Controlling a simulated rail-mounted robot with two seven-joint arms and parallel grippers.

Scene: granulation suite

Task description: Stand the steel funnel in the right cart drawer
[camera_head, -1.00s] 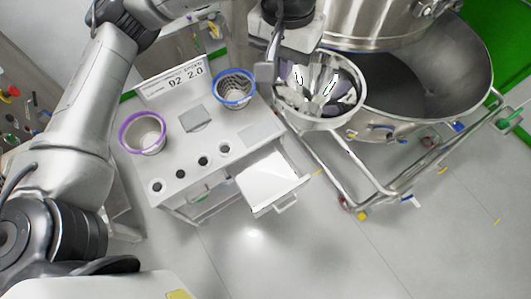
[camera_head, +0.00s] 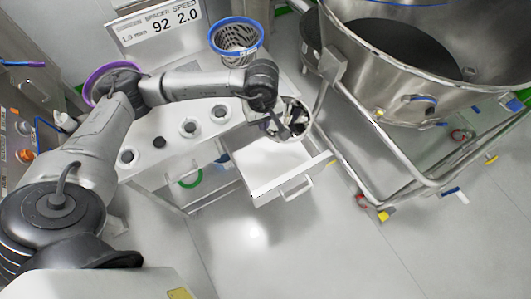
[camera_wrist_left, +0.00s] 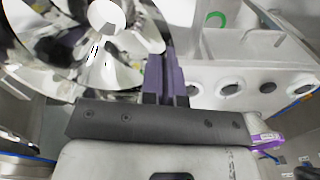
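The steel funnel (camera_head: 300,118) is shiny and round-rimmed. In the head view it is held above the cart, just behind and over the open right drawer (camera_head: 262,185). My left gripper (camera_head: 276,124) is shut on the funnel's rim. In the left wrist view the funnel (camera_wrist_left: 60,78) fills the upper left, with the purple-padded fingers (camera_wrist_left: 166,78) at its edge. The drawer is pulled out, white inside, and looks empty; its far part is partly hidden under the funnel. My right gripper is not in view.
The white cart top (camera_head: 172,130) has several round holes. A blue-rimmed mesh basket (camera_head: 236,40) and a purple-rimmed one (camera_head: 100,80) stand on it. A large steel bowl on a wheeled frame (camera_head: 400,165) is close on the right. The floor in front is clear.

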